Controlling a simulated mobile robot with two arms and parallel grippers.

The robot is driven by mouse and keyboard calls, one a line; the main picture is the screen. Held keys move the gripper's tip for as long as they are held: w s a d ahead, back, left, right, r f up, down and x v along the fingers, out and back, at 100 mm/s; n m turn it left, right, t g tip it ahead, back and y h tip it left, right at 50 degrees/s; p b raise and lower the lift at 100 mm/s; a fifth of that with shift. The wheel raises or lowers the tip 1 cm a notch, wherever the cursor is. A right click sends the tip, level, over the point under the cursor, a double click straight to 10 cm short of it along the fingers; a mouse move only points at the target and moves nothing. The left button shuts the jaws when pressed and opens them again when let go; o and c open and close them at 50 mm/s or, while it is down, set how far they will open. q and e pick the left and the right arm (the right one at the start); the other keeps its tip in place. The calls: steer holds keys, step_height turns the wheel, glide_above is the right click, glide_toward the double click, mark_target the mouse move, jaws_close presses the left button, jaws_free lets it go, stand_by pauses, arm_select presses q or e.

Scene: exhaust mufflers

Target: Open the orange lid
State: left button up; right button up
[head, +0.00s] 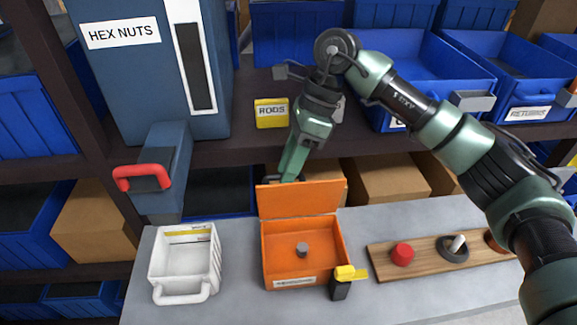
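The orange lid (298,201) stands raised, roughly upright, at the back edge of the orange box (333,271) on the grey worktop. The box's inside is in plain view, with a small grey piece (302,249) in it. My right gripper (284,179) points down just behind the top edge of the lid. Its fingertips are small and partly hidden by the lid, so I cannot tell whether they are apart or touching it. My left gripper is not in view.
A white handled bin (184,264) stands left of the box. A black post with a yellow top (347,273) stands at the box's front right corner. A wooden board (425,258) with a red knob lies to the right. A dispenser with a red handle (142,178) overhangs the left.

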steer(key=v, duration=0.8)
steer(key=shift+b, duration=0.45)
